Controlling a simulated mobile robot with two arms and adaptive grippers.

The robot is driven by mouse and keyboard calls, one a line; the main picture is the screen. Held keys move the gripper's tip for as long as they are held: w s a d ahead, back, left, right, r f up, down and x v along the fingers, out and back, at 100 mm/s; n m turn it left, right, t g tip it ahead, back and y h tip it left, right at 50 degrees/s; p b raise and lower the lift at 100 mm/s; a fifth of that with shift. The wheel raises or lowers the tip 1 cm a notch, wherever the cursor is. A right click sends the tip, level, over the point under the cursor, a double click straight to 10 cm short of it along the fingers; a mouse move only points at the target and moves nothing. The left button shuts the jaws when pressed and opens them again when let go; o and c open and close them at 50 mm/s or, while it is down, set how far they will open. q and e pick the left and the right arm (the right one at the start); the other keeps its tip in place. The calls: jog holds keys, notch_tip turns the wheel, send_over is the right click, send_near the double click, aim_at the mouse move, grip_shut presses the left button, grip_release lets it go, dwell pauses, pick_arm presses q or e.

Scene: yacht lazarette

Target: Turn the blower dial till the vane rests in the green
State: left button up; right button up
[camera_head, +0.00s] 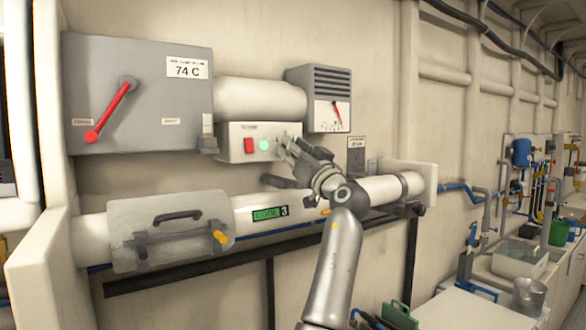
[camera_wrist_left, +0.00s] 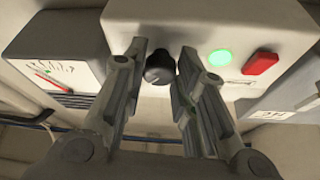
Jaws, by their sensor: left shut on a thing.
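The black blower dial (camera_wrist_left: 158,68) is on the front of a white control box (camera_head: 232,130), beside a lit green lamp (camera_head: 264,145) and a red switch (camera_head: 249,146). My left gripper (camera_head: 286,146) is shut on the dial, which sits between its fingertips in the left wrist view (camera_wrist_left: 163,66). The gripper hides the dial in the head view. A gauge (camera_head: 337,115) with a white face and red needle, likely the vane, is on the grey louvred box to the right. My right gripper is not in view.
A grey panel (camera_head: 142,65) with a red lever (camera_head: 110,112) and a "74 C" label is at left. A white pipe (camera_head: 375,191) with a hatch cover (camera_head: 170,225) runs below my gripper. A bench with a sink and containers stands at far right.

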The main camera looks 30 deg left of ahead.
pick_arm(q)
jog(key=n+g+b, duration=0.1)
jog(key=n, duration=0.1)
jog(key=shift+w+f+n+y, duration=0.1)
jog(key=shift+f+n+y, duration=0.05)
jog(key=shift+n+y, duration=0.25)
jog(key=n, duration=0.1)
jog(key=n+g, duration=0.1)
jog(key=shift+r+n+g, duration=0.2)
jog(key=shift+n+g, duration=0.1)
jog(key=n+g+p, duration=0.1)
jog(key=n, duration=0.1)
jog(key=n+g, duration=0.1)
jog(key=n, duration=0.1)
jog(key=shift+w+d+r+y+p, duration=0.1)
jog(key=shift+w+y+p, duration=0.05)
jog(key=shift+y+p, duration=0.25)
jog(key=shift+n+g+p, duration=0.55)
jog(key=shift+n+g, duration=0.15)
jog(key=shift+n, duration=0.5)
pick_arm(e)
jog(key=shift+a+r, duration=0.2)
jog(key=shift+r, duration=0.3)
pick_arm(q)
jog(key=o, duration=1)
jog(key=shift+o, duration=0.2)
jog(key=shift+d, duration=0.1)
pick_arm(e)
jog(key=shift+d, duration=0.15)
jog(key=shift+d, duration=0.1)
